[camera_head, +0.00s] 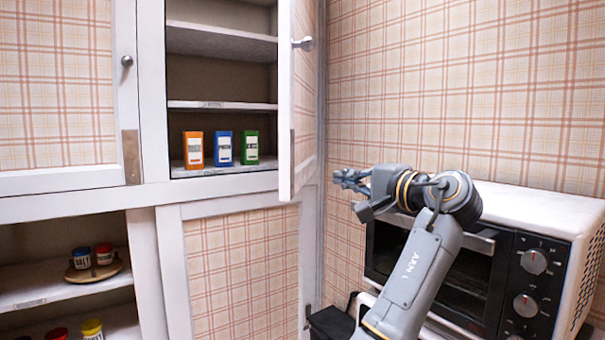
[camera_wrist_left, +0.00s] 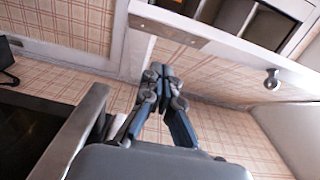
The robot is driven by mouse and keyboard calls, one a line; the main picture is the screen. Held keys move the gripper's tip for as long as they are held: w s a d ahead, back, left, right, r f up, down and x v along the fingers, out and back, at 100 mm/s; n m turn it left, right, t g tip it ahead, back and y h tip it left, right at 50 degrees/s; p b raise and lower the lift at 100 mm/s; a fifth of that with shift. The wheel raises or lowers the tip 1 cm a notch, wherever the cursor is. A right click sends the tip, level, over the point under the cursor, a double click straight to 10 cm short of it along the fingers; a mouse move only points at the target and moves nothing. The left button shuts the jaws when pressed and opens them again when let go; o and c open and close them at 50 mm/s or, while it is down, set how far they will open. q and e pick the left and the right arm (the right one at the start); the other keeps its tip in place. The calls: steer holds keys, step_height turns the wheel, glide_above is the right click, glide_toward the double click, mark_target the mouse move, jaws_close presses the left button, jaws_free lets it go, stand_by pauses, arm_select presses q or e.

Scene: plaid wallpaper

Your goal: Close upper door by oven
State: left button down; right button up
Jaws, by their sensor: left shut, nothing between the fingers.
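The upper door (camera_head: 306,95) by the oven stands open, swung out from the cabinet and seen nearly edge-on, with a round knob (camera_head: 303,44) near its free edge. In the left wrist view its plaid panel and white frame (camera_wrist_left: 225,48) show, with the knob (camera_wrist_left: 272,80) at right. My left gripper (camera_head: 343,178) is shut and empty, just right of the door's lower part, on its outer side. In the wrist view the fingertips (camera_wrist_left: 160,70) lie in front of the door's lower corner; contact cannot be told. My right gripper is out of view.
A white oven (camera_head: 545,205) stands at right, behind and below my left arm. Orange (camera_head: 193,149), blue (camera_head: 223,148) and green (camera_head: 250,147) boxes stand inside the open cupboard. A closed plaid door (camera_head: 240,265) is below. Jars sit on open shelves at lower left.

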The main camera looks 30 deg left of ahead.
arm_select(q)
steer(key=p, duration=0.6)
glide_toward(291, 169)
steer(key=w+a, duration=0.3)
steer(key=a, duration=0.1)
steer(key=shift+s+a+r+p, duration=0.15)
steer(key=shift+a+p, duration=0.1)
steer(key=shift+p, duration=0.2)
steer(key=shift+s+a, duration=0.15)
steer(key=shift+s, duration=0.3)
steer(key=shift+w+a, duration=0.1)
steer(key=shift+a, duration=0.25)
steer(key=shift+a, duration=0.1)
